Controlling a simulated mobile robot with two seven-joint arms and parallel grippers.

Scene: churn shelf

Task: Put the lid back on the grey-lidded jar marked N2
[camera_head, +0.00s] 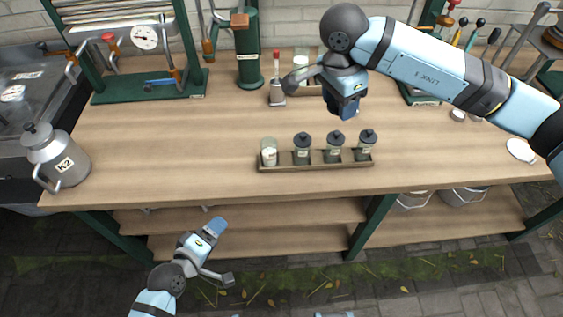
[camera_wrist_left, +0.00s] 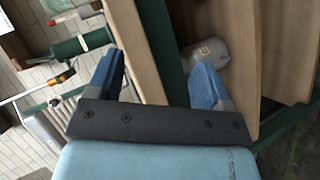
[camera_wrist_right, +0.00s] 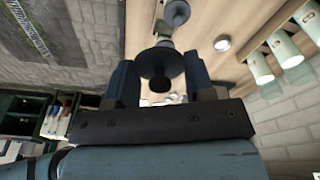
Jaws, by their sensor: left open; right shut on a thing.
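A wooden rack (camera_head: 315,166) near the table's front edge holds a row of small jars. Its leftmost jar (camera_head: 268,152) is lidless, with pale contents. The others, including the rightmost (camera_head: 366,144), wear dark grey knobbed lids. I cannot read the jar labels surely. My right gripper (camera_head: 342,108) is above and behind the rack's right half. In the right wrist view it is shut on a dark round knobbed lid (camera_wrist_right: 160,62), which the hand hides in the head view. My left gripper (camera_head: 222,253) is open and empty, in front of and below the table edge.
A metal churn (camera_head: 62,160) with a label stands at the table's left end. A green gauge stand (camera_head: 145,90), a green post (camera_head: 249,50) and a red-topped tool (camera_head: 277,92) stand at the back. The tabletop between churn and rack is clear.

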